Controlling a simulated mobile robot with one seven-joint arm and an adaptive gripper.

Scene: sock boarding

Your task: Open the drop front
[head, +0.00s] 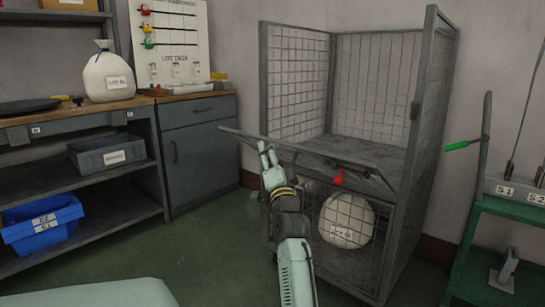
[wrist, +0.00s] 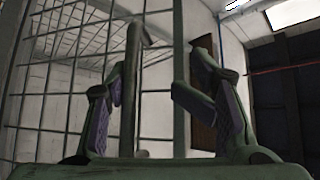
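The grey wire-mesh cage (head: 331,80) stands against the back wall, its upper front open. The drop front (head: 310,152) shows as a thin panel tilted outward at mid height, its free edge reaching left past the cage. A red part (head: 338,178) shows below it; I cannot tell if it is a latch. My gripper (head: 266,147) is at the panel's outer edge. In the wrist view my gripper (wrist: 160,100) has its fingers apart, with an upright-looking bar (wrist: 130,90) and a wider frame edge (wrist: 180,60) between them. I cannot tell whether the fingers touch them.
A white sack (head: 346,220) sits behind the cage's lower mesh. A grey cabinet (head: 202,160) and a workbench with shelves (head: 75,205) stand left. A green rack (head: 500,208) stands close to the right. Green floor (head: 215,240) is free before the cage.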

